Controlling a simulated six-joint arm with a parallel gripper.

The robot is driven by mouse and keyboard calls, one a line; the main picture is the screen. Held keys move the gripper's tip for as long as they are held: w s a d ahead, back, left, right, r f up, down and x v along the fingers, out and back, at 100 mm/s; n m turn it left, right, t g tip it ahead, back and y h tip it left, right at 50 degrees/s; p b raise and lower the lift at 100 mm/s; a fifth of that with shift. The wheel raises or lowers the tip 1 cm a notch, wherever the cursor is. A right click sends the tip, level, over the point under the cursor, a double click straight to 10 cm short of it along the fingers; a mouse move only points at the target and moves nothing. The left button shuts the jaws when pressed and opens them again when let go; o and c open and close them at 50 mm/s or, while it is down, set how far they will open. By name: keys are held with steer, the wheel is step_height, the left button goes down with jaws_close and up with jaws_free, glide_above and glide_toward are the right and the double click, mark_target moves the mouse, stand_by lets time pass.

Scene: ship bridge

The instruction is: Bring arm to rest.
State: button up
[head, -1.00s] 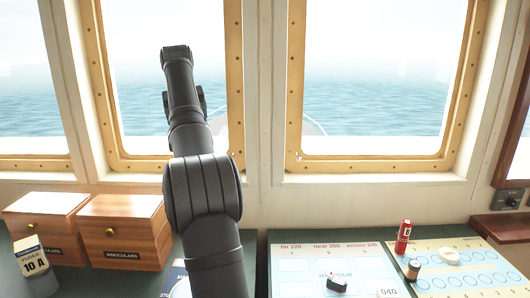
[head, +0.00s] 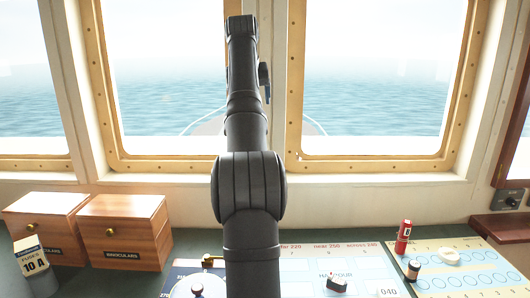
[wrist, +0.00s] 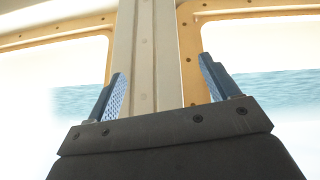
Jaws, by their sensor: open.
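My arm (head: 250,185) stands nearly upright in the middle of the head view, in front of the post between the two front windows. My gripper (wrist: 160,85) shows in the wrist view with its two blue fingers wide apart and nothing between them. Behind the fingers are the pale window post (wrist: 150,60) and the yellow window frames. In the head view the gripper's fingers cannot be made out.
A chart board (head: 325,250) with a small ship model (head: 337,283) lies right of my arm. A red cylinder (head: 403,237), a battery-like cylinder (head: 413,269) and a white ring (head: 449,256) are on a board at right.

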steer(key=d+r+m, duration=0.1)
steer(key=d, duration=0.7)
steer(key=shift+s+d+h, duration=0.2)
steer(key=shift+s+h, duration=0.15)
steer(key=shift+h, duration=0.05)
steer(key=shift+r, duration=0.1)
